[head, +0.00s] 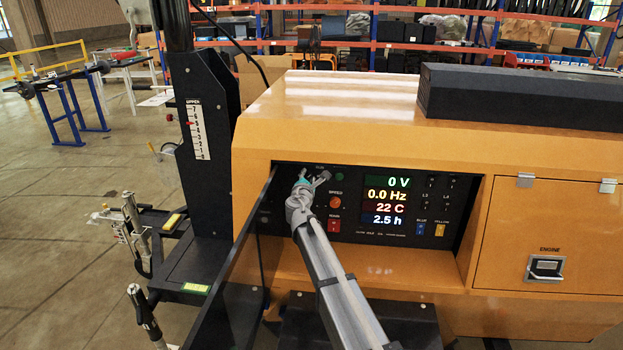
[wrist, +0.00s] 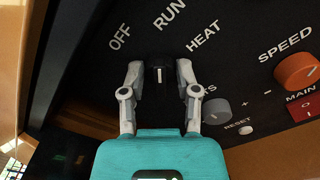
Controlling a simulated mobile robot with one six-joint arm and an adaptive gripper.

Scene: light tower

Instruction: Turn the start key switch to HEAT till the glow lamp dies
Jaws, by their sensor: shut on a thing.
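The start key switch (wrist: 159,68) is a round black knob with a white mark on the dark control panel. OFF, RUN and HEAT are printed around it in the wrist view. The white mark stands upright in that picture, roughly toward RUN. My gripper (wrist: 160,72) is shut on the knob, with one grey finger on each side. In the head view my gripper (head: 301,188) covers the switch at the panel's upper left. A dark green round lamp (head: 340,177) sits just right of it and looks unlit. I cannot identify the glow lamp.
The display (head: 385,201) reads 0 V, 0.0 Hz, 22 C and 2.5 h. An orange SPEED knob (head: 335,202) and red MAIN switch (head: 334,226) sit close right of my gripper. A dark open door (head: 232,275) stands left of my arm. The mast (head: 205,130) is farther left.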

